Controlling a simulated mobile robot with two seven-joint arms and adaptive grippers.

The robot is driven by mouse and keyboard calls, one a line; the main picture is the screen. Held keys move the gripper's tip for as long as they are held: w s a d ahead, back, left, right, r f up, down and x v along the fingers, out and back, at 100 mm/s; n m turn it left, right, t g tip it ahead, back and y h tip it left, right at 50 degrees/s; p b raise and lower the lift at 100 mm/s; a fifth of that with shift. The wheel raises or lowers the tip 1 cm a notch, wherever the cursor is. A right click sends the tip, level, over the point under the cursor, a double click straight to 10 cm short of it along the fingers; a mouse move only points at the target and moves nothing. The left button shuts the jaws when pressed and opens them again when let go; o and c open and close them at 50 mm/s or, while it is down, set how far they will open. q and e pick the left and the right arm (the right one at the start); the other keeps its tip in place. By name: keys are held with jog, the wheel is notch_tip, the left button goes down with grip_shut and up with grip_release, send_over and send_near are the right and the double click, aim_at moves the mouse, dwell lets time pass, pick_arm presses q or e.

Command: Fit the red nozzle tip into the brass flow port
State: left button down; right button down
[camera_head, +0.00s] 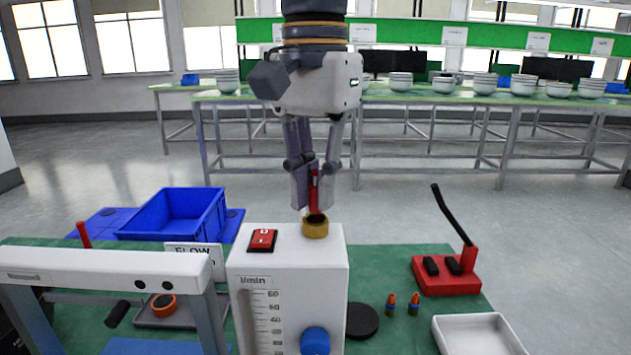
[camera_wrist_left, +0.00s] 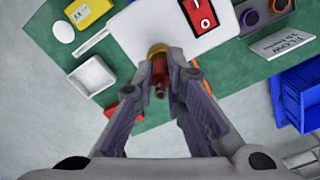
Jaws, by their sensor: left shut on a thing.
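The red nozzle tip (camera_head: 313,196) is held upright between the fingers of my left gripper (camera_head: 314,190), directly above the brass flow port (camera_head: 315,228). The port is a brass ring on top of the white flow meter box (camera_head: 290,265). The nozzle's lower end is at the port's opening; I cannot tell whether it is inside. In the left wrist view the red nozzle tip (camera_wrist_left: 159,80) shows between the fingertips (camera_wrist_left: 162,82), with the brass port (camera_wrist_left: 158,50) just beyond, partly hidden by them. My right gripper is not in view.
A red rocker switch (camera_head: 262,240) sits beside the port. A blue bin (camera_head: 180,213) stands at left behind a grey frame (camera_head: 100,268). A red stand with a black lever (camera_head: 446,272), two small red-tipped pieces (camera_head: 402,304) and a white tray (camera_head: 478,335) are at right.

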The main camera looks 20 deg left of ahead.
aim_at(315, 170)
pick_arm(q)
jog(key=shift+f, duration=0.95)
jog(key=c, duration=1.6)
grip_release()
jog(key=shift+o, duration=0.2)
notch_tip(315, 170, up, 12)
jog(key=shift+f, duration=0.1)
